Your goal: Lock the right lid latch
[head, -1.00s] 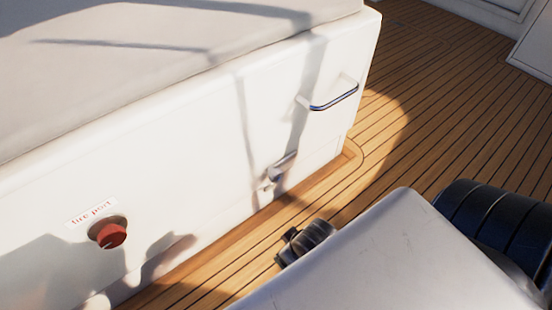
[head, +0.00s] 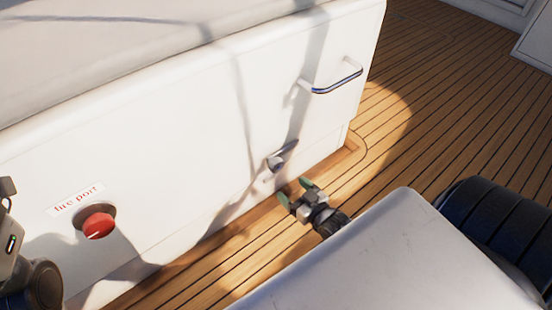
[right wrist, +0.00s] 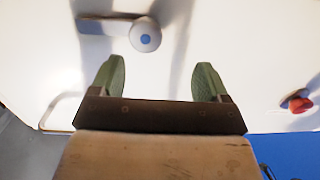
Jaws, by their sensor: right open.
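The right lid latch (head: 275,163) is a small metal knob with a lever on the white front panel, low and near its right end. Its lever lies roughly along the panel, pointing right in the head view. In the right wrist view the round latch hub (right wrist: 145,36) has a blue centre, and its lever points left. My right gripper (head: 294,191) has green fingers and is open and empty, just in front of and below the latch. In the right wrist view the latch is beyond the fingertips (right wrist: 158,68), not between them. My left gripper is not clearly seen.
A metal handle (head: 336,78) sticks out of the panel above and right of the latch. A red fire port knob (head: 98,225) is at the left. A grey cushioned top (head: 90,50) is above. Wooden deck (head: 430,130) is clear to the right. Part of my left arm shows at the left edge.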

